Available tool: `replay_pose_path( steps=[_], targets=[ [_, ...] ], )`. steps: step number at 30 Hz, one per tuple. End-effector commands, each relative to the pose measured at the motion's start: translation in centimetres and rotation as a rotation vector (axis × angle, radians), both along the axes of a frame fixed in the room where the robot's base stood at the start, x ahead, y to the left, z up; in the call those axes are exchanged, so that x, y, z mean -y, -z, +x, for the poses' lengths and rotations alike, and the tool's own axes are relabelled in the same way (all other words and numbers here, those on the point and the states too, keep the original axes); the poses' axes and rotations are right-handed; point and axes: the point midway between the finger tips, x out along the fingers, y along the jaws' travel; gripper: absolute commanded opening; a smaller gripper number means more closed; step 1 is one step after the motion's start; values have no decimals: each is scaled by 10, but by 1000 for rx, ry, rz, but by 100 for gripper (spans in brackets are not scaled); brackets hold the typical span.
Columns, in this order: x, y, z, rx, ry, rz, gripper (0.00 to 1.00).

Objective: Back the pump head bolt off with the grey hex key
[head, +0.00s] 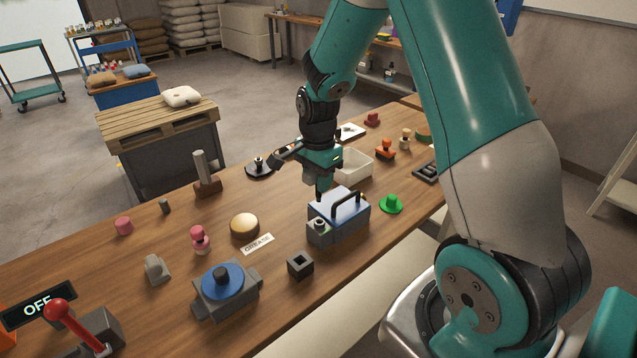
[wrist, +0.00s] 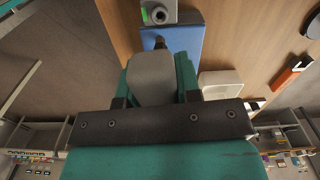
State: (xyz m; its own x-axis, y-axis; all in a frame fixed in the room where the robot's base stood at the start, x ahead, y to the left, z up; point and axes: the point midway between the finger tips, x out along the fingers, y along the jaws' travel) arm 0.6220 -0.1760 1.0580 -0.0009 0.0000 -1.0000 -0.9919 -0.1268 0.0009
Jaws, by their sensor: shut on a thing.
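The pump is a blue box (head: 346,218) with a black handle, standing on the wooden bench. Its grey head (head: 320,238) is at the near left end, with a round bolt (head: 320,223) on top. In the wrist view the bolt (wrist: 158,14) appears dark, beside a green mark. My gripper (head: 319,178) is shut on the grey hex key (wrist: 152,80). The key's dark tip (wrist: 160,42) points at the pump and appears over the blue body, short of the bolt in the wrist view. I cannot tell its exact height above the pump.
A green knob (head: 391,203) stands right of the pump, a white tray (head: 355,165) behind it. A black square socket (head: 300,265) and a blue-topped grey unit (head: 226,283) stand nearer left. A red lever (head: 60,312) sits by an OFF sign (head: 38,305).

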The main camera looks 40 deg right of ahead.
Motion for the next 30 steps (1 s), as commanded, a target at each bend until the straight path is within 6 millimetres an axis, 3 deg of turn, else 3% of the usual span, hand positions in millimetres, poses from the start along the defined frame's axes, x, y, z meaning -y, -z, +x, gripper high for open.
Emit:
replay_pose_path(
  steps=[4, 17, 30],
  targets=[
    [4, -3, -1, 1, 92, 0, 0],
    [1, -4, -1, 0, 94, 0, 0],
    [1, 35, -1, 0, 94, 0, 0]
  ],
)
